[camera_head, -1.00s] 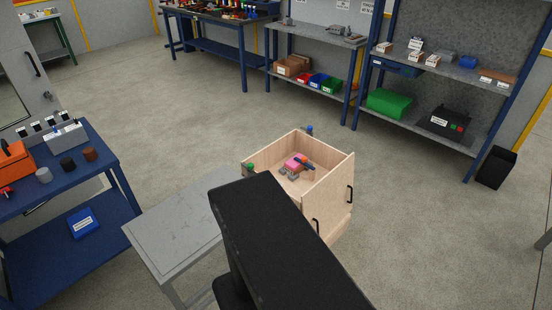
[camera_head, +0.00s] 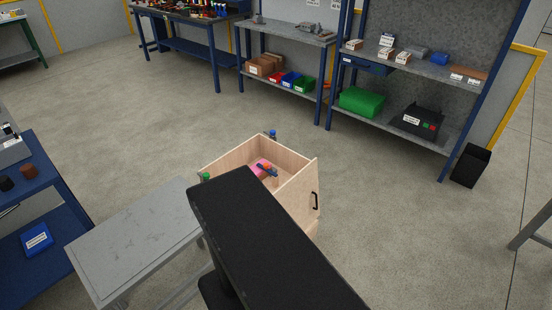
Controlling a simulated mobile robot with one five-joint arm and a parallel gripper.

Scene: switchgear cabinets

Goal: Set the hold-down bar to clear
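I cannot make out a hold-down bar in this view. A light wooden box (camera_head: 303,198) with an open top and a black handle stands near the middle. Inside it lie a pink item (camera_head: 259,170) and a dark blue item (camera_head: 268,171), both small and partly hidden by the walls. A large black part of my own arm fills the bottom middle and covers the box's near left side. My gripper is not in view.
A grey table (camera_head: 135,240) stands left of the box. A blue workbench (camera_head: 45,185) is at the left edge. Open floor lies right of the box.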

